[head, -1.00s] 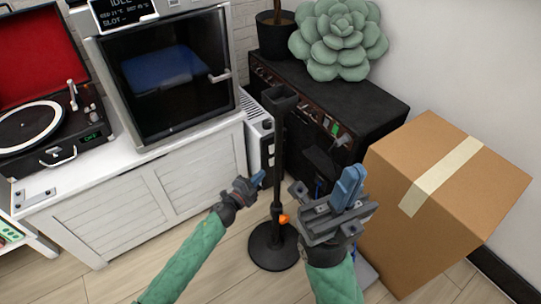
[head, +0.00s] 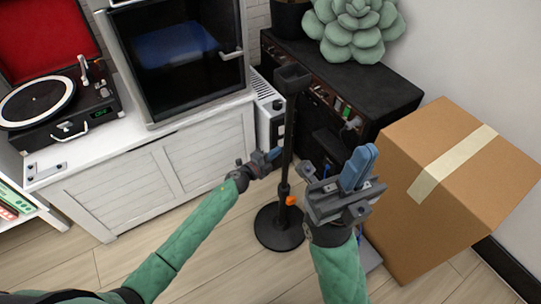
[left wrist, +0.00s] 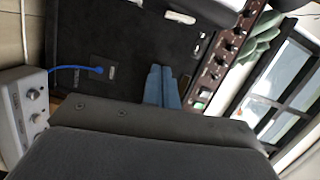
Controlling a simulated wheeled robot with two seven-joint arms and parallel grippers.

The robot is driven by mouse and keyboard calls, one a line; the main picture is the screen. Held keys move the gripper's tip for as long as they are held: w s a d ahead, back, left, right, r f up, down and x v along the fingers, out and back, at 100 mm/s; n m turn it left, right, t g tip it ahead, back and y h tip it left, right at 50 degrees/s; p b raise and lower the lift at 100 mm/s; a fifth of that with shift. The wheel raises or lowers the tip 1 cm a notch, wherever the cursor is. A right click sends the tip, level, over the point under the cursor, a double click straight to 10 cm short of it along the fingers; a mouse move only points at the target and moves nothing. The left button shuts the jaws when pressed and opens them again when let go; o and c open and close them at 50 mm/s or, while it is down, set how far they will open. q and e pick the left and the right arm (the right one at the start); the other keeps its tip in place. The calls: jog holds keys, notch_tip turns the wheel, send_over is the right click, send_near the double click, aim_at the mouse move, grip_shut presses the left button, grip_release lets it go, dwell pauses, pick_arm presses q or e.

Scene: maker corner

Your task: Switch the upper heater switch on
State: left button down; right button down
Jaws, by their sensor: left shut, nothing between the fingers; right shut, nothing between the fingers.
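The white heater (head: 267,112) stands on the floor between the white cabinet and the black amplifier, partly hidden by the black stand. Small dark switches (head: 277,131) show on its narrow front; their positions are too small to read. My left gripper (head: 274,154) is shut and empty, just below and in front of the heater's front, apparently apart from it. Its blue fingers (left wrist: 163,87) also show in the left wrist view, against a black surface. My right gripper (head: 361,164) is shut and empty, to the right of the stand, in front of the amplifier.
The black stand (head: 287,140) rises between my grippers, close to my left fingertips. The amplifier (head: 372,98) and cardboard box (head: 420,215) bound the right; the white cabinet (head: 115,190) bounds the left. A pale box with knobs (left wrist: 30,105) shows in the left wrist view.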

aim_at(282, 130)
pick_arm(q)
jog(key=w+d+b, duration=0.1)
jog(key=w+b, duration=0.1)
jog(key=w, duration=0.5)
jog(key=shift+w+d+f+b, duration=0.25)
jog(key=shift+w+f+b, duration=0.05)
jog(key=shift+w+b, duration=0.1)
jog(key=shift+a, duration=0.1)
